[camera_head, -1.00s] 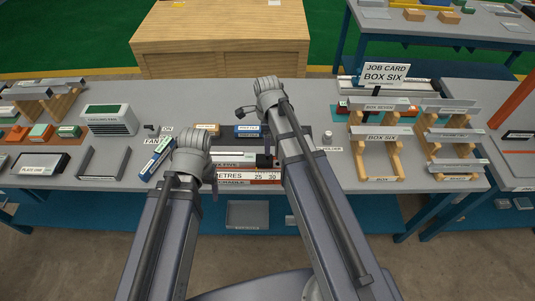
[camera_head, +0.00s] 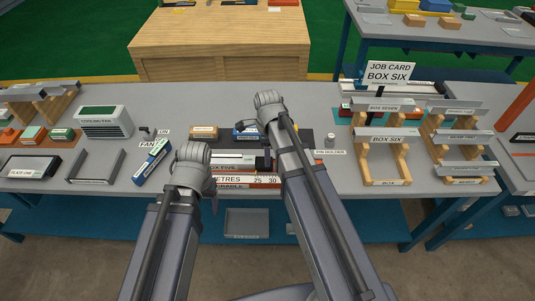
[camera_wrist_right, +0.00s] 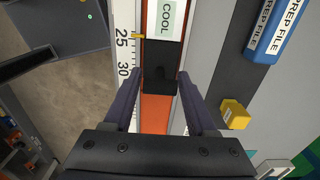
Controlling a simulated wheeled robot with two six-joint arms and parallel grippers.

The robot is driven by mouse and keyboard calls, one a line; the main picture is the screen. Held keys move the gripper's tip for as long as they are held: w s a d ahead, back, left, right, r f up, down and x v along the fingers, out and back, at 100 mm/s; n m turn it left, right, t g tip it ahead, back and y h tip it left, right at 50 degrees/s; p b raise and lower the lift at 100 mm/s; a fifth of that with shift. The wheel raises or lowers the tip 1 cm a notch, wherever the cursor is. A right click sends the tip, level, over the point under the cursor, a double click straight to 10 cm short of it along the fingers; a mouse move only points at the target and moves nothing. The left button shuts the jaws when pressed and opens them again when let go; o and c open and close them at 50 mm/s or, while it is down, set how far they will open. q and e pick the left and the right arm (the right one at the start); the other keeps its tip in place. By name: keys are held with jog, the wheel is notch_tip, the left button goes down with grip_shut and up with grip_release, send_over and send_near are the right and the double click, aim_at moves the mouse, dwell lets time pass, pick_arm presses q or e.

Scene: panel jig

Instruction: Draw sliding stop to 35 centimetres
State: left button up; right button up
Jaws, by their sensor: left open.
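The sliding stop is a black block (camera_wrist_right: 161,56) on an orange track beside a white scale (camera_wrist_right: 124,80) in the right wrist view. A yellow pointer (camera_wrist_right: 138,37) at its side lies by the 25 mark. My right gripper (camera_wrist_right: 160,78) is open, with one finger on each side of the block's raised black knob. Small gaps appear to show beside it. In the head view the scale (camera_head: 245,180) lies between my arms, partly hidden by them. My left gripper (camera_head: 205,183) is open at the scale's left end; its fingers are mostly hidden by its wrist.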

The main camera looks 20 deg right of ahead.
grip_shut()
dwell(1.0)
